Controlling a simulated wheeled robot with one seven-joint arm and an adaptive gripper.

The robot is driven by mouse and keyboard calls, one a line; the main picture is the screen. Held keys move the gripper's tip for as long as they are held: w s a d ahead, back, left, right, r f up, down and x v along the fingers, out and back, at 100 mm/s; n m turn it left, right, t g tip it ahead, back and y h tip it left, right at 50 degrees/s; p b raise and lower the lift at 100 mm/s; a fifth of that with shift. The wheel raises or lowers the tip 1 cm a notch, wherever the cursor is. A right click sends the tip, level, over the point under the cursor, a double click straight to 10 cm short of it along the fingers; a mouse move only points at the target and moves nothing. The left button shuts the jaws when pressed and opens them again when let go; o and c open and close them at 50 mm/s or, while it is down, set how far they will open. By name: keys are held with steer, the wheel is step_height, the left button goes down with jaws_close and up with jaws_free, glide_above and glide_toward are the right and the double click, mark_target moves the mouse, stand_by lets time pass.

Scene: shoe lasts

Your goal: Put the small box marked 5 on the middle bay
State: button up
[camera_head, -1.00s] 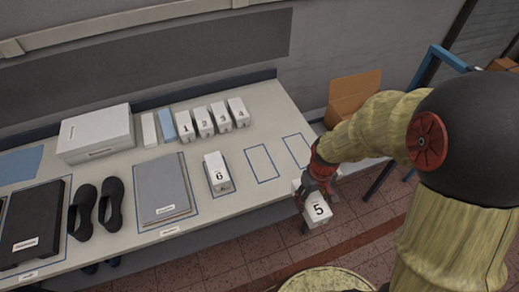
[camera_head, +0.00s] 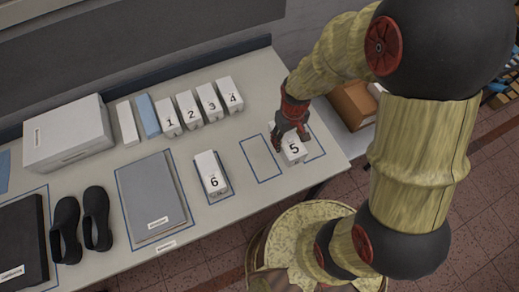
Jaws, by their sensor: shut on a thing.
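The small white box marked 5 (camera_head: 294,151) is in my gripper (camera_head: 288,138), which is shut on it from above. The box hangs over the table, between the middle and right bays in the picture, and covers part of the right bay. The middle bay (camera_head: 258,160) is an empty blue outline just left of the box. The right bay (camera_head: 316,145) is a similar outline, partly hidden by the box. The box's exact height above the table is hard to tell.
The box marked 6 (camera_head: 211,172) stands in the left bay. Boxes 1 (camera_head: 168,117), 2 (camera_head: 189,109), 3 (camera_head: 210,102) and 4 (camera_head: 230,94) stand in a row behind. A grey folder (camera_head: 153,197) and black shoes (camera_head: 82,222) lie left. A cardboard box (camera_head: 353,104) is beyond the table's right end.

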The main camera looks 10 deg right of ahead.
steer(key=a+f, duration=0.2)
steer(key=w+a+f, duration=0.1)
steer(key=a+f, duration=0.1)
steer(key=a, duration=0.1)
steer(key=a+f, duration=0.3)
steer(key=shift+w+a+f+b, duration=0.1)
steer(key=shift+w+a+b, duration=0.1)
steer(key=shift+w+b, duration=0.2)
steer(key=shift+a+f, duration=0.2)
steer(key=shift+f, duration=0.75)
steer(key=shift+a+f, duration=0.15)
steer(key=shift+f, duration=0.75)
steer(key=shift+f+b, duration=0.15)
steer(key=shift+b, duration=0.2)
steer(key=o, duration=1.2)
steer(key=shift+o, duration=0.5)
